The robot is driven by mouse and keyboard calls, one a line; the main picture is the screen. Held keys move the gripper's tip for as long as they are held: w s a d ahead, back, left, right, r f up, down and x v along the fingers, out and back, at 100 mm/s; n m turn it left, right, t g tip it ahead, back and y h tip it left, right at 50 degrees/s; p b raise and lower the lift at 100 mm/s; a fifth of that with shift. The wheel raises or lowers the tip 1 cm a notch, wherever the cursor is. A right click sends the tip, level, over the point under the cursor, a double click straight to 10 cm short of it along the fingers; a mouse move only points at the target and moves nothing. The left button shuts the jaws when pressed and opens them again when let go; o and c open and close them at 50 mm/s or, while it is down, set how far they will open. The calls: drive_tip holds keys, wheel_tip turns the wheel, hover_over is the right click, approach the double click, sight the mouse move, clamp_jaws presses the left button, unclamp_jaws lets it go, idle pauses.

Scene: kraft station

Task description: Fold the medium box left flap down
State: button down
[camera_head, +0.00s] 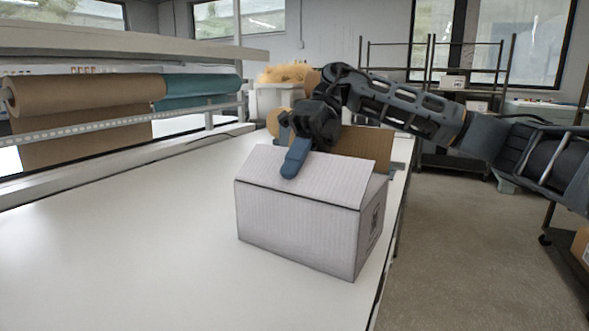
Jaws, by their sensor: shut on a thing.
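The medium box (295,232) is white and stands on the table near its right edge. Its near flap (335,183) leans inward and upward, with its white outer face showing. Behind it a brown inner cardboard face (367,140) stands up. My gripper (294,160) comes in from the right above the box. One blue finger lies across the outer face of the near flap, and the jaws are shut on this flap. The other finger and the box's inside are hidden. I cannot tell which flap is the left one.
The white table (120,250) is clear to the left and in front of the box. Paper rolls (85,100) hang on a rack at the back left. A white bin (270,98) with crumpled paper stands behind. A metal shelf (430,70) stands at the back right.

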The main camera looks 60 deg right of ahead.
idle(0.4)
drive_tip(key=c, duration=1.3)
unclamp_jaws()
drive_tip(key=shift+c, duration=0.2)
drive_tip(key=v, duration=0.7)
drive_tip(key=shift+d+r, duration=0.15)
drive_tip(key=shift+d, duration=0.25)
drive_tip(key=shift+c, duration=0.3)
